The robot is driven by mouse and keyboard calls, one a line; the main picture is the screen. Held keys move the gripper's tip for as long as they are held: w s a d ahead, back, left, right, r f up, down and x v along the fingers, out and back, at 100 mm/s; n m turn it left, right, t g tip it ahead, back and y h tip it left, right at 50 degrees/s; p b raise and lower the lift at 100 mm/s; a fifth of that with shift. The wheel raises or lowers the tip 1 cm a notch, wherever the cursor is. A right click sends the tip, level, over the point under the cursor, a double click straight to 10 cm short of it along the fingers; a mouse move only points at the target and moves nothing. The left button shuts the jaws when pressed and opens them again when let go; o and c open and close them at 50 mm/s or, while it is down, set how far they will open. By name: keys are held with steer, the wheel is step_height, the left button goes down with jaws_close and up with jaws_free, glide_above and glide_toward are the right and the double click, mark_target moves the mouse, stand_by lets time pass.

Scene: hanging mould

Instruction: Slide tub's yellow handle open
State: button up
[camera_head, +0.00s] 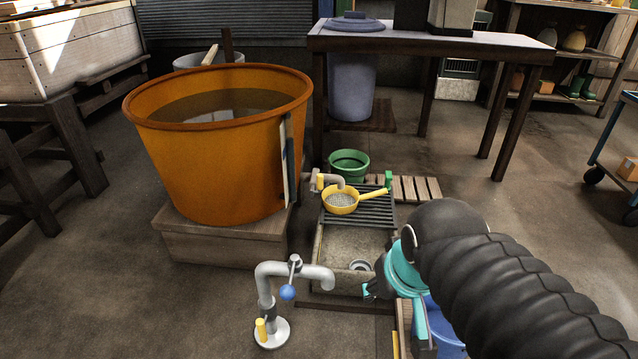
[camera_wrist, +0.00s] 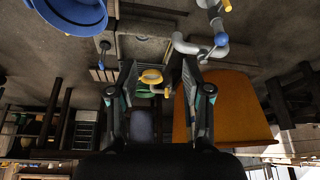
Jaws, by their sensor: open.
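The orange tub (camera_head: 190,150) stands on a wooden block at the left. At its lower right a short grey spout (camera_head: 333,180) carries a small yellow handle (camera_head: 320,182), which looks upright. My gripper (camera_head: 370,290) is at the lower right of the head view, mostly hidden behind my arm, apart from the handle. In the wrist view my gripper (camera_wrist: 160,74) has its two fingers spread and nothing between them touching. The orange tub (camera_wrist: 240,105) lies beyond the right finger there. A small yellow patch near the spout may be the handle, but I cannot tell.
A yellow strainer (camera_head: 340,199) rests on a slatted rack over a stone sink (camera_head: 345,250). A grey standpipe (camera_head: 268,290) with a blue knob rises in front. A green bucket (camera_head: 349,164) sits behind. A blue bucket (camera_wrist: 70,14) is close by. Floor at lower left is clear.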

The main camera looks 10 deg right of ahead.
steer(key=w+d+f+t, duration=0.1)
steer(key=w+d+f, duration=0.5)
steer(key=w+f, duration=0.7)
steer(key=w+d+f+n, duration=0.1)
steer(key=w+d+f, duration=0.4)
steer(key=w+f, duration=0.7)
steer(key=w+d+f+t, duration=0.1)
steer(key=w+d+f, duration=0.5)
steer(key=w+f, duration=0.7)
steer(key=n+t+y, duration=0.5)
steer(key=t+y, duration=0.4)
glide_toward(322, 181)
steer(key=b+x, duration=0.1)
steer(key=x, duration=1)
steer(key=shift+w+f, duration=0.1)
steer(key=shift+f, duration=0.05)
steer(key=shift+c, duration=0.2)
jaws_close()
